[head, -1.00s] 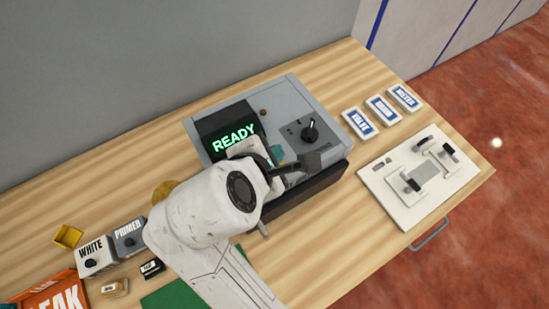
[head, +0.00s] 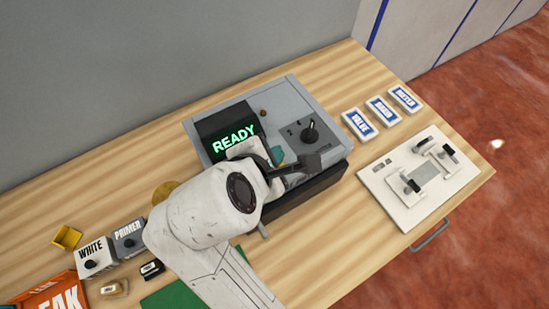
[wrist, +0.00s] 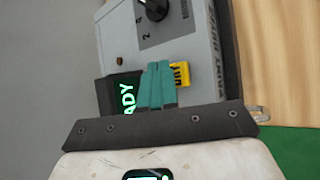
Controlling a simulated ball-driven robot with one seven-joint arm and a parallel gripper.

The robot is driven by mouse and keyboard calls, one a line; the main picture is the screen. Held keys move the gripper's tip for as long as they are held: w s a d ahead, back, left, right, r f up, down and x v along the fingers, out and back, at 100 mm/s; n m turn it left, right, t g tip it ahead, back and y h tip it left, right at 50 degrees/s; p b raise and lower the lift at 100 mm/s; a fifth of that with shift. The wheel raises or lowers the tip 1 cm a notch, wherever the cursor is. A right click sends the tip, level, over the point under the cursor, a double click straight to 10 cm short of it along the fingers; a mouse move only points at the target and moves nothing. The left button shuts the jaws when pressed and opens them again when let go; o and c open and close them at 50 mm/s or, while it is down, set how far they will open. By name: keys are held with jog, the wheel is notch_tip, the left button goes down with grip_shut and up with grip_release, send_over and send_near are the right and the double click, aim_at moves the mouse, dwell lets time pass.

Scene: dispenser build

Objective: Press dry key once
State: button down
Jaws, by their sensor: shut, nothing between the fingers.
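The yellow DRY key (wrist: 182,75) shows in the wrist view on the grey dispenser (wrist: 205,60). Its left part is hidden behind my fingers. My gripper (wrist: 158,64) is shut and empty, its teal fingers together just left of and over the key's edge. I cannot tell whether the fingertips touch the key or the panel. In the head view my gripper (head: 277,153) is over the dispenser (head: 290,100), and my arm hides the key. The green READY display (head: 234,139) is lit; part of it also shows in the wrist view (wrist: 128,99).
A black dial (head: 310,132) stands on the dispenser's panel. Labelled blocks (head: 381,110) lie at the right, near a white fixture plate (head: 405,215) with black handles. WHITE (head: 95,258) and PRIMER (head: 128,238) containers and an orange bin (head: 45,292) are at the left.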

jog(key=shift+f, duration=0.1)
dwell(0.7)
jog(key=shift+f, duration=0.3)
jog(key=shift+f, duration=0.45)
dwell(0.7)
jog(key=shift+r+p, duration=0.2)
jog(key=shift+p, duration=0.25)
jog(key=shift+r+p, duration=0.75)
jog(key=shift+p, duration=0.35)
notch_tip(320, 180, up, 3)
jog(key=p, duration=0.3)
jog(key=shift+f, duration=0.2)
jog(key=shift+r, duration=1.15)
